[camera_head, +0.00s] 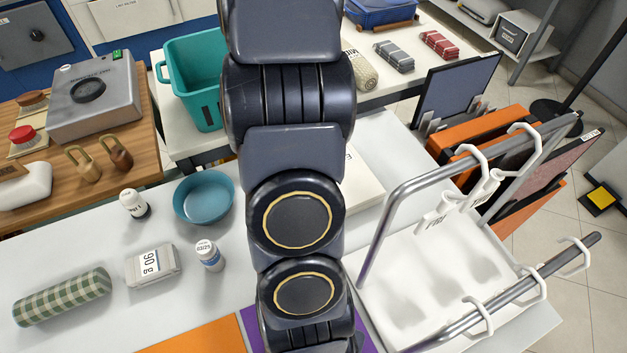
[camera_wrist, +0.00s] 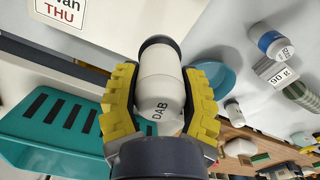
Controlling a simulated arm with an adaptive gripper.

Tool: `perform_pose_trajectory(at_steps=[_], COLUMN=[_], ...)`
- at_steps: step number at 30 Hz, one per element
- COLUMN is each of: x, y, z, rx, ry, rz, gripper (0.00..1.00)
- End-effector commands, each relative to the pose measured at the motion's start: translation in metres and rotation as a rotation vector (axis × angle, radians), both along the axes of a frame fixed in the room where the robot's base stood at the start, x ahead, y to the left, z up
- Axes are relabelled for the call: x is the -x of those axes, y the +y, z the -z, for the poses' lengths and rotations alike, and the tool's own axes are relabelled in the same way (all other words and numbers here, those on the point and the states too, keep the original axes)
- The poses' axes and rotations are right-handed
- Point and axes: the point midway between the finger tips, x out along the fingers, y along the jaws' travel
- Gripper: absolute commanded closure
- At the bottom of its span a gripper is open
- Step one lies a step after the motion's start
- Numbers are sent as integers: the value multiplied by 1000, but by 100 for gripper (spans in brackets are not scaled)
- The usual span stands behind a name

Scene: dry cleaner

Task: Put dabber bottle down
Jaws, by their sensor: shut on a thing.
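The dabber bottle (camera_wrist: 160,72) is white with a dark end and the letters DAB on it. It shows in the wrist view, between the yellow fingers of my gripper (camera_wrist: 160,100). My gripper is shut on its sides. Its dark end points away from the wrist camera. I cannot tell whether that end touches a surface. In the head view my arm hides the gripper and the held bottle.
On the light counter are a teal bowl (camera_head: 204,198), a white bottle (camera_head: 133,204), a small bottle labelled 03/25 (camera_head: 209,256), a grey box (camera_head: 153,265) and a checked roll (camera_head: 62,297). Orange (camera_head: 196,338) and purple (camera_head: 253,330) mats lie in front. A metal-railed rack (camera_head: 385,225) stands right.

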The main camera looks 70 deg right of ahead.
Motion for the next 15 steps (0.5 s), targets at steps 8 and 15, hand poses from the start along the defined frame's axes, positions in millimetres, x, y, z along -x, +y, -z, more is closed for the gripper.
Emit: perform_pose_trajectory(at_steps=[8,15], x=[75,91], y=[-31,-34], z=[-6,6], rx=[1,-5], ry=[-1,3], rz=[179,212], gripper=[88,89])
